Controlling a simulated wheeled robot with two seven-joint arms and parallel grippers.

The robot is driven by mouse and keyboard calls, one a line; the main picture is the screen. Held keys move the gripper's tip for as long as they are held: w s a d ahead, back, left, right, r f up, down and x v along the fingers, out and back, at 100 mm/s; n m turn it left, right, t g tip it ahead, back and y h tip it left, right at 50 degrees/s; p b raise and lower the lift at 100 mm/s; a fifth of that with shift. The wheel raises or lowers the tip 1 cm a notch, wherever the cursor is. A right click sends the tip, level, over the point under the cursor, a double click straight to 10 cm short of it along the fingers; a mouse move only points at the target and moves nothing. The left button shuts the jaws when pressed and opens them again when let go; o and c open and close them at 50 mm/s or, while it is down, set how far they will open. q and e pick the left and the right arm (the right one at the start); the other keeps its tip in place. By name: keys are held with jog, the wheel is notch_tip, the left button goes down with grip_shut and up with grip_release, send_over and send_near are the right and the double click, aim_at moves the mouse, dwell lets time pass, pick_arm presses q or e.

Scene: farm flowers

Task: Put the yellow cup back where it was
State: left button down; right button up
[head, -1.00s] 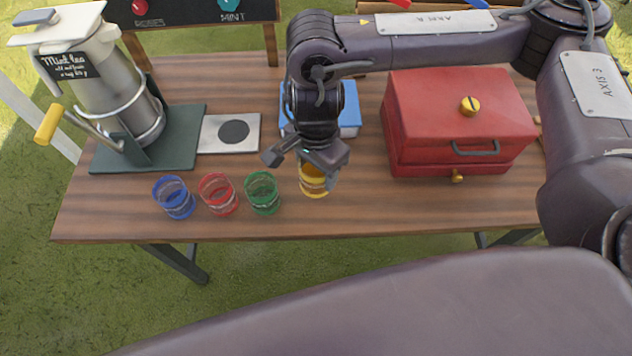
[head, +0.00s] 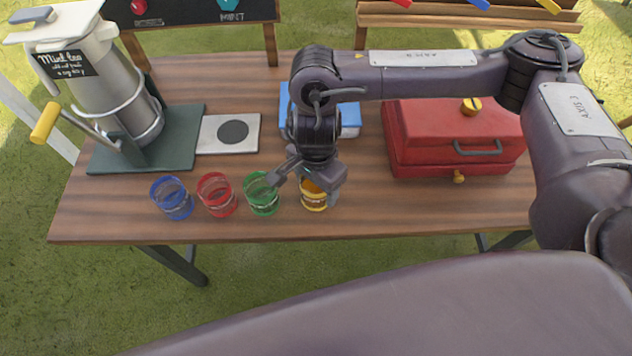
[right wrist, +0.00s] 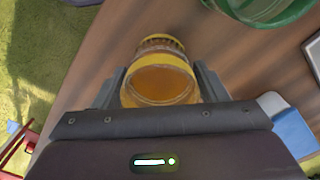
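The yellow cup (head: 314,200) is at the right end of a row of cups near the table's front edge. The green cup (head: 262,195) is just left of it, then the red cup (head: 217,196) and the blue cup (head: 172,199). My right gripper (head: 305,186) reaches down over the yellow cup. In the right wrist view the yellow cup (right wrist: 160,84) sits between the two fingers, which appear to close on its sides. I cannot tell whether its base touches the table. My left gripper is not in view.
The green cup (right wrist: 265,8) is close beside the gripper. A red box (head: 455,140) stands right, a blue box (head: 349,120) behind the arm. A metal dispenser (head: 115,95) on a green base and a pale plate (head: 213,146) are left. The wooden table (head: 420,205) is clear right of the yellow cup.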

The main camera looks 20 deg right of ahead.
jog(key=shift+o, duration=1)
jog(key=shift+r, duration=0.55)
notch_tip(320, 180, up, 11)
jog(key=p, duration=0.1)
jog(key=shift+r, duration=0.15)
